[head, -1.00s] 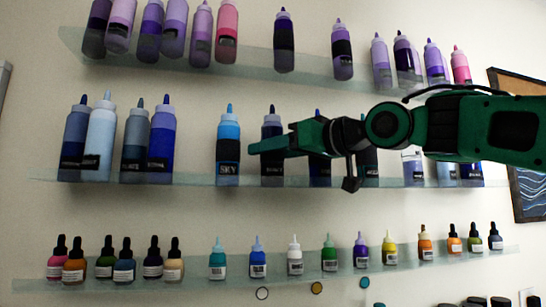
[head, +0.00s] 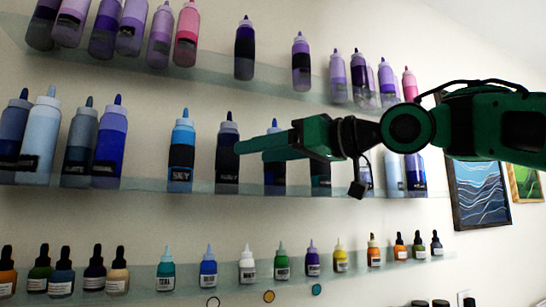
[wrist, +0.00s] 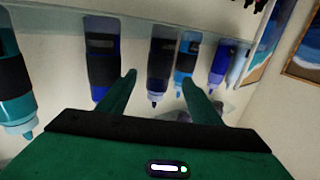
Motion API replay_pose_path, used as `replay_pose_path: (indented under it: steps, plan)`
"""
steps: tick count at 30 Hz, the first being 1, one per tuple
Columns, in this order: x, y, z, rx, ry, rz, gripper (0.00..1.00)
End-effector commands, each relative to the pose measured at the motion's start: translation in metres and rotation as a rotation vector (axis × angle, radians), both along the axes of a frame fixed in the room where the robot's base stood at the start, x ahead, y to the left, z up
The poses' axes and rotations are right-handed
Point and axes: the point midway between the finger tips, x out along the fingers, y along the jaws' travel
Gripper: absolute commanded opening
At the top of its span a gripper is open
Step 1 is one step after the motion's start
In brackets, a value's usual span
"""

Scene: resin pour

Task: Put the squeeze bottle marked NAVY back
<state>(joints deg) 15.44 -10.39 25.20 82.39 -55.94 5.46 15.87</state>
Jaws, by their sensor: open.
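My gripper (head: 238,147) is open, its fingers pointing left in front of the middle shelf in the head view. A dark navy-blue squeeze bottle (head: 227,160) stands upright on that shelf, right of the light-blue bottle marked SKY (head: 181,160). Its dark label is too blurred to read surely as NAVY. The wrist view is upside down; there the dark bottle (wrist: 160,65) appears between the open fingers (wrist: 158,82), beyond or near their tips. Nothing is held. I cannot tell whether the fingers touch it.
A blue bottle (head: 274,176) and a teal bottle (head: 321,176) stand to the right, partly behind my arm. The middle shelf (head: 205,188) has a gap left of SKY.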

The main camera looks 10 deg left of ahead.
Motion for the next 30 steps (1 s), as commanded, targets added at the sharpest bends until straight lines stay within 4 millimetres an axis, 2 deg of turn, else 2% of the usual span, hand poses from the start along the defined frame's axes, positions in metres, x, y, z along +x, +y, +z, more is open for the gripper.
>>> replay_pose_path:
  steps: [4, 9, 30]
  plan:
    - [-0.007, -0.015, 0.000, 0.001, 0.000, -0.001, 0.59]
    - [-0.010, -0.022, 0.000, 0.000, 0.001, -0.001, 0.59]
    - [-0.009, -0.024, 0.000, 0.000, 0.000, -0.003, 0.59]
